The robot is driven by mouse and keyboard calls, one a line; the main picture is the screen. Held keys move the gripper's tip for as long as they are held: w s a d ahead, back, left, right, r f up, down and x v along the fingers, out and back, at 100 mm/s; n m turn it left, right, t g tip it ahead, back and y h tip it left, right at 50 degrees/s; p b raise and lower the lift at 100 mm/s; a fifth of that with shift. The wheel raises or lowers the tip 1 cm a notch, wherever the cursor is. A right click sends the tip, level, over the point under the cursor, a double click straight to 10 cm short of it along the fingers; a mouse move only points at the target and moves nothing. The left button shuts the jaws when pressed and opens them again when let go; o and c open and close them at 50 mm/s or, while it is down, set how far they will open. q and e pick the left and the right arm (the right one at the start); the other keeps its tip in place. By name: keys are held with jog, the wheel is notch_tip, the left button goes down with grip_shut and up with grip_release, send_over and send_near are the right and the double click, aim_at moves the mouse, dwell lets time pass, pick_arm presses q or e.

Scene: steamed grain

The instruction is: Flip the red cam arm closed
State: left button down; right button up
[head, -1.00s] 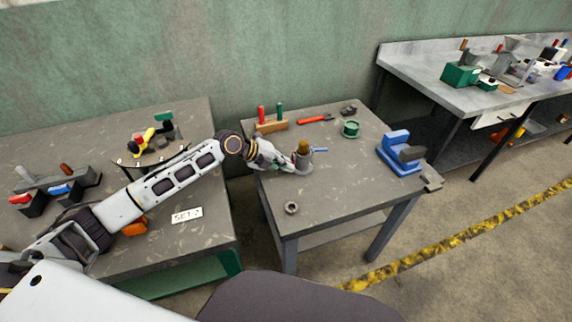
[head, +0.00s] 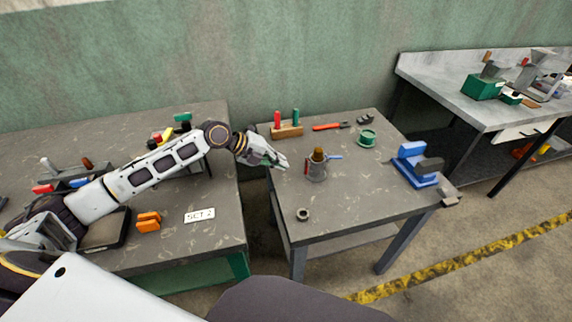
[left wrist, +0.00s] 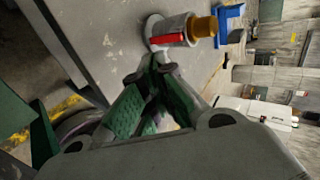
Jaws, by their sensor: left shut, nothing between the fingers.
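The fixture with the red cam arm stands on the small middle table. In the head view it is a grey cylinder (head: 316,172) with a brown top and a blue handle (head: 334,157) pointing right. The red cam arm (head: 307,167) shows as a small red strip on its left side. In the left wrist view the red arm (left wrist: 168,39) lies along the side of the grey cylinder (left wrist: 178,27). My left gripper (head: 284,163) is shut and empty, left of the fixture and apart from it. Its fingertips (left wrist: 152,72) also show in the wrist view. My right gripper is not in view.
A wooden block with red and green handles (head: 287,130), an orange-handled tool (head: 327,126) and a green spool (head: 367,137) stand behind. A blue vise (head: 413,166) is at the right edge. A dark ring (head: 303,214) lies in front.

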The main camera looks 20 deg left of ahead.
pick_arm(q)
jog(key=shift+v, duration=1.4)
